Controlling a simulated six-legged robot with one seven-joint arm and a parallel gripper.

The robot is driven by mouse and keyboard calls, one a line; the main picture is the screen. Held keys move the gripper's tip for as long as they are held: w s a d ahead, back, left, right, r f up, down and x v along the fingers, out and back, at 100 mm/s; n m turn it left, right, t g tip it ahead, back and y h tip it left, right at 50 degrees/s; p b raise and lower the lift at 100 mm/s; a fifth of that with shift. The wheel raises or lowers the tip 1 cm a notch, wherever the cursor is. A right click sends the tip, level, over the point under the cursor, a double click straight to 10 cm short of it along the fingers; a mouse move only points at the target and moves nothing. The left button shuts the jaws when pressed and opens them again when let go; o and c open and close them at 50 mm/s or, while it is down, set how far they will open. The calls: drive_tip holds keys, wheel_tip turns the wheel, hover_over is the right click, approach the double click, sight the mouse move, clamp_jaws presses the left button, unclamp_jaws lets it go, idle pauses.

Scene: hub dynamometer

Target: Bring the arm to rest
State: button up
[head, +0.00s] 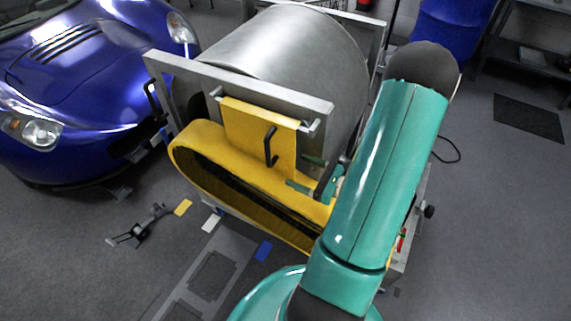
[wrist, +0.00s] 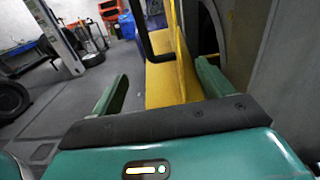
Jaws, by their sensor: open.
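My teal arm (head: 375,180) reaches across the right of the head view, over the dynamometer. My gripper (head: 305,174) shows there only by its green finger ends, beside the yellow panel (head: 248,140) and its black handle (head: 270,146). The arm hides the rest of it. In the wrist view my gripper (wrist: 160,78) is open, its two green fingers wide apart. Yellow metal (wrist: 172,85) and a black bar (wrist: 139,30) lie beyond the gap, with nothing held. I cannot tell whether a finger touches the yellow part.
The big grey drum (head: 285,55) stands behind a metal frame (head: 240,85). A yellow belt guard (head: 195,160) lies in front. A blue car (head: 75,80) is at the left. A small black tool (head: 140,228) lies on the floor. Floor at the right is mostly clear.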

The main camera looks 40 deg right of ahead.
drive_tip(key=v, duration=0.4)
drive_tip(key=shift+s+d, duration=0.15)
drive_tip(key=shift+s, duration=0.2)
drive_tip(key=w+a+r+n+g+y, duration=0.2)
drive_tip(key=a+r+n+g, duration=0.3)
drive_tip(key=a+n+g, duration=0.35)
drive_tip(key=w+a+r+n+g+y, duration=0.1)
drive_tip(key=a+r+n+g+y, duration=0.1)
drive_tip(key=a+r+n+g, duration=0.6)
drive_tip(key=s+a+r+n+t+h, duration=0.1)
drive_tip(key=a+r+n+t+h, duration=0.4)
drive_tip(key=a+r+n+h, duration=0.5)
drive_tip(key=n, duration=0.5)
drive_tip(key=shift+a+r, duration=0.2)
drive_tip(key=shift+r, duration=0.05)
